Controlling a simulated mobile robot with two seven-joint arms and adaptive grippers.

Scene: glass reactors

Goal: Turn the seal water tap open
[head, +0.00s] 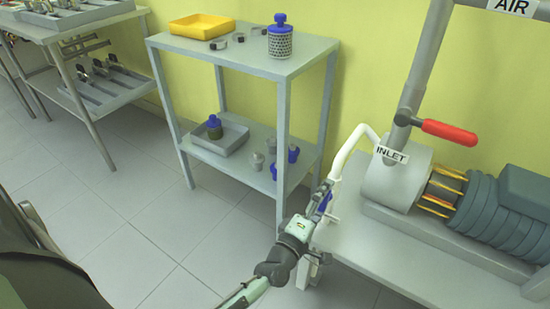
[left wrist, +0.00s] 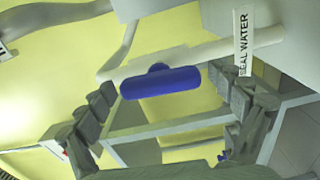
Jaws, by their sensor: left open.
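The seal water tap has a blue bar handle (left wrist: 160,83) on a white pipe (left wrist: 200,54), shown in the left wrist view beside a "SEAL WATER" label (left wrist: 243,42). The handle lies nearly level across that picture. My left gripper (left wrist: 163,88) is open, with one finger off each end of the handle; I see no clear contact. In the head view my left gripper (head: 320,202) is at the white pipe (head: 343,155) by the bench's left end, and mostly hides the blue handle. My right gripper is not in view.
A pump (head: 395,185) marked "INLET" sits on the bench (head: 375,262). A red lever (head: 449,132) sticks out from the grey "AIR" pipe (head: 422,75). A grey shelf rack (head: 250,62) with a yellow tray (head: 202,26) and blue-capped parts stands behind.

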